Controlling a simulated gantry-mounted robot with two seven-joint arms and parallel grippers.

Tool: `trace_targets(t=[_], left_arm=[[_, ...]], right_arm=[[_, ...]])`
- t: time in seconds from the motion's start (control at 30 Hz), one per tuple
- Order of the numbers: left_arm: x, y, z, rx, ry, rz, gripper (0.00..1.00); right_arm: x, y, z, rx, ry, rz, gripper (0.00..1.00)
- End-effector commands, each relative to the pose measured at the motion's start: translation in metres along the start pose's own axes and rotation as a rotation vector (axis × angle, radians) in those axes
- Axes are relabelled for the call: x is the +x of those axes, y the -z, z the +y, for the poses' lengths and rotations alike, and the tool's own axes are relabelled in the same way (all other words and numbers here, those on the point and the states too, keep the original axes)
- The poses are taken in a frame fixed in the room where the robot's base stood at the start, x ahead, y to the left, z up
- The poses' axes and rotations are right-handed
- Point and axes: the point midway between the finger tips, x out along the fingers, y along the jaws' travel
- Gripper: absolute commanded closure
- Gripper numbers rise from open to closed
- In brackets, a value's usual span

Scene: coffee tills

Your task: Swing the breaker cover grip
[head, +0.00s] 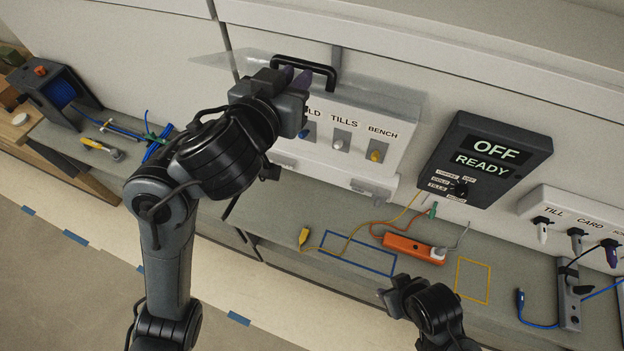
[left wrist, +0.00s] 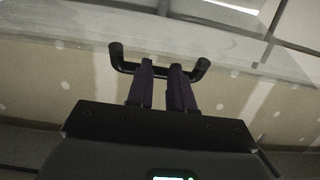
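The clear breaker cover (head: 215,63) is a see-through sheet standing out from the top of the white breaker box (head: 345,118). My left gripper (head: 294,76) is at this grip. In the left wrist view the grip (left wrist: 124,64) runs crosswise at the two purple fingertips (left wrist: 161,66), with a narrow gap between the fingers. I cannot tell whether they touch the bar. My right gripper (head: 391,295) is low over the counter's front, away from the box; its finger gap is unclear.
A dark panel (head: 487,158) reading OFF and READY is mounted right of the box. An orange power strip (head: 414,248), a yellow plug (head: 304,237) and cables lie on the counter below. A socket strip (head: 577,228) is at far right. My left arm hides part of the box.

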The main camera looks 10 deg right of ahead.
Motion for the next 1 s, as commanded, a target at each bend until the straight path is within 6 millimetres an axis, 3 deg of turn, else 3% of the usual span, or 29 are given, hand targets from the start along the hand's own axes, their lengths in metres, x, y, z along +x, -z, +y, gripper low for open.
trace_targets(t=[0.03, 0.43, 1.0], left_arm=[[0.006, -0.014, 0.000, 0.005, 0.002, -0.031, 1.00], [0.005, -0.017, 0.000, 0.008, 0.002, -0.033, 1.00], [-0.021, -0.058, 0.000, 0.009, 0.003, -0.036, 1.00]], right_arm=[[0.002, -0.001, 0.000, 0.000, 0.001, -0.001, 0.57], [0.002, -0.001, 0.000, -0.001, 0.000, -0.002, 0.57], [0.004, -0.002, 0.001, -0.006, -0.005, -0.002, 0.57]])
